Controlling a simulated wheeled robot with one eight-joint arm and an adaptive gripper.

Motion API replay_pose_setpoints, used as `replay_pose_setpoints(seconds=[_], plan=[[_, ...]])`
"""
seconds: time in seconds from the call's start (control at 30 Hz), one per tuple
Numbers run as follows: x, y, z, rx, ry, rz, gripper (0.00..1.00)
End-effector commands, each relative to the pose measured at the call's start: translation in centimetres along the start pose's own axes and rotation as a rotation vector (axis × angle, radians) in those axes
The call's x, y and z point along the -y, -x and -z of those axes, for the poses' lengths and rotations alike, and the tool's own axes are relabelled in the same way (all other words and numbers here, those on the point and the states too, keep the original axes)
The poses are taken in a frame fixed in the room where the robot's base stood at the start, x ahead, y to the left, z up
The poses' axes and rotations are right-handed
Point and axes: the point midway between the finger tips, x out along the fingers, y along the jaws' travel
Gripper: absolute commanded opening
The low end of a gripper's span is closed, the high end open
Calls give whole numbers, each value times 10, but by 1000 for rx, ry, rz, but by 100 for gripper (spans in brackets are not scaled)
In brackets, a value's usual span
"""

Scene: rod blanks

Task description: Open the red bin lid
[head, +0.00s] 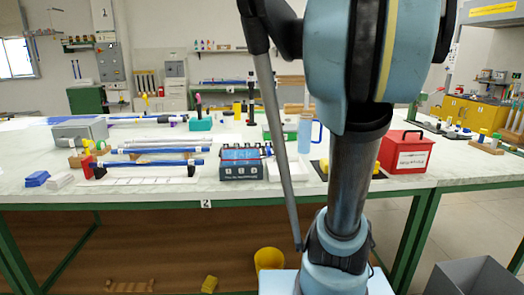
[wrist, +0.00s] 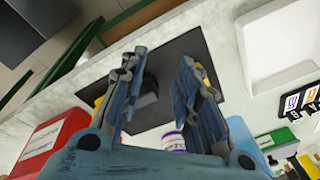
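The red bin (head: 388,158) stands on the white bench at the right in the head view, just right of my arm. It has a white label on its front and a black handle on top. Its lid (head: 400,141) looks shut. In the wrist view a red box with a white label, which looks like the same bin (wrist: 62,132), shows at the left edge, cut off by the frame. My gripper (wrist: 158,72) is open in the wrist view, with its fingers apart and nothing held. It is beside the bin, not touching it. The head view does not show my gripper.
A black mat (wrist: 205,60) lies below my fingers, with a small dark block (wrist: 148,92) and a purple-and-white container (wrist: 172,142) near it. A blue mug (head: 305,132) and a dark box with a blue panel (head: 240,158) stand left of my arm.

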Motion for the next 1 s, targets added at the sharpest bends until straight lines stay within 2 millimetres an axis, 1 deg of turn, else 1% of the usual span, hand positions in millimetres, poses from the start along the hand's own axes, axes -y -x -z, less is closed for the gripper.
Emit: replay_pose_setpoints(seconds=[0.03,0.2,0.4,0.5,0.6,0.7,0.73,0.83,0.87,1.0], plan=[[4,-9,-20,0,56,0,30],[8,-38,-76,-5,235,-2,30],[3,-77,-136,-13,443,-2,30],[-1,-96,-160,-16,533,-2,30],[-6,-111,-177,-19,604,-2,30],[-10,-121,-187,-22,647,-3,30],[-11,-123,-189,-23,656,-3,25],[-12,-126,-192,-23,671,-3,3],[-12,-127,-193,-24,673,-3,0],[-12,-127,-192,-24,673,-3,0]])
